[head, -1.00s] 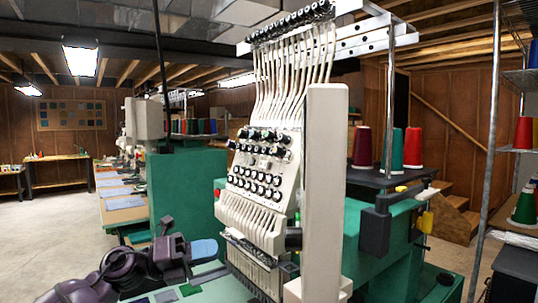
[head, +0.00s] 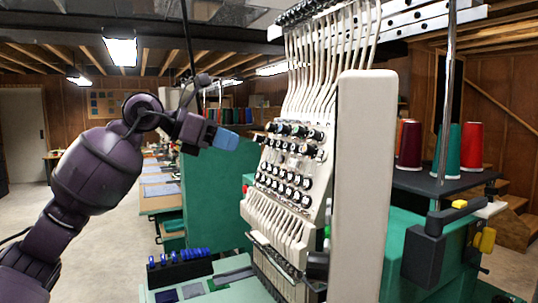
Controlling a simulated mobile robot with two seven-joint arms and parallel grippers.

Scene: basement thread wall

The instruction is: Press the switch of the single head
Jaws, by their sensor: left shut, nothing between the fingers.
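The single head (head: 285,180) is a cream embroidery head with rows of black-and-white knobs, in the middle of the head view. A tall cream cover (head: 362,190) stands along its right side. A small black part (head: 317,265) sits low beside the head, with a small green spot just above it. I cannot tell which part is the switch. My left gripper (head: 228,140) has blue fingertips, shut and empty. It is raised left of the head's knob rows and appears apart from them. My right gripper is out of view.
A green cabinet (head: 218,200) stands behind my left gripper. A black rack with blue pieces (head: 180,268) sits on the table at the lower left. Thread cones (head: 472,147) stand on a dark shelf at right. Open floor lies at left.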

